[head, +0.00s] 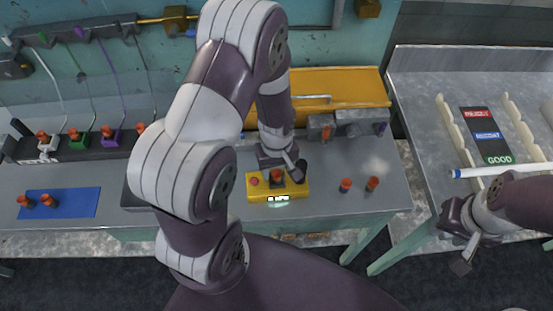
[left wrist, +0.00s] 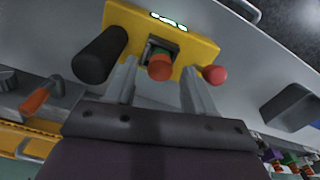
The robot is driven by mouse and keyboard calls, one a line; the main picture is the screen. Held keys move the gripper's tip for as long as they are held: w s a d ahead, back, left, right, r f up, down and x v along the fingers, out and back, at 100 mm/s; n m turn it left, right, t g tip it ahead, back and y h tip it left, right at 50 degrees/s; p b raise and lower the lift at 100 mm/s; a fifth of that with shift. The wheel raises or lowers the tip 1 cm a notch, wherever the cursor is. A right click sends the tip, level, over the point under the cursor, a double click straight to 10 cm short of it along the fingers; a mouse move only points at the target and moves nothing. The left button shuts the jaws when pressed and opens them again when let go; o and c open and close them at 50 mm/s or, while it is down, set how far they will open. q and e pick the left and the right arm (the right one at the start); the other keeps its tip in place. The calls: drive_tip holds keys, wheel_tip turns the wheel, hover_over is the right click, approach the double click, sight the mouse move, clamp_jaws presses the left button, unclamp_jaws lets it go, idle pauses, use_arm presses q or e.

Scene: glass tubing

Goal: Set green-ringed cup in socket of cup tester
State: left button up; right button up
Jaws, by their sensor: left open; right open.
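The cup tester is a yellow box (head: 256,191) with a lit green display, a red button and a black knob; it also fills the top of the left wrist view (left wrist: 198,48). The green-ringed cup (left wrist: 160,68), orange on top with a green band, stands at the tester's dark square socket (left wrist: 150,46). It appears seated there; its lower part is hidden. My left gripper (head: 283,172) is over the tester, and its open fingers are on either side of the cup, apart from it. My right gripper (head: 460,245) is open and empty at the right, by the sorting bench.
Two other cups, one blue-ringed (head: 346,185) and one brownish (head: 372,183), stand right of the tester. Two more stand on a blue mat (head: 75,203). A cup rack (head: 70,152) is at the left. A metal bench (head: 425,110) with sorting labels is at the right.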

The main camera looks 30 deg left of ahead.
sight(277, 173)
use_arm(q)
drive_tip(key=s+d+r+m, duration=0.1)
drive_tip(key=s+r+m, duration=0.1)
drive_tip(key=r+m, duration=0.2)
drive_tip(key=s+d+r+m+t, duration=0.1)
drive_tip(key=s+r+m, duration=0.1)
drive_tip(key=r+m, duration=0.3)
wheel_tip(277, 173, up, 4)
drive_tip(key=shift+d+r+b, duration=0.1)
drive_tip(key=shift+d+b, duration=0.15)
drive_tip(key=shift+b, duration=0.1)
drive_tip(key=shift+s, duration=0.2)
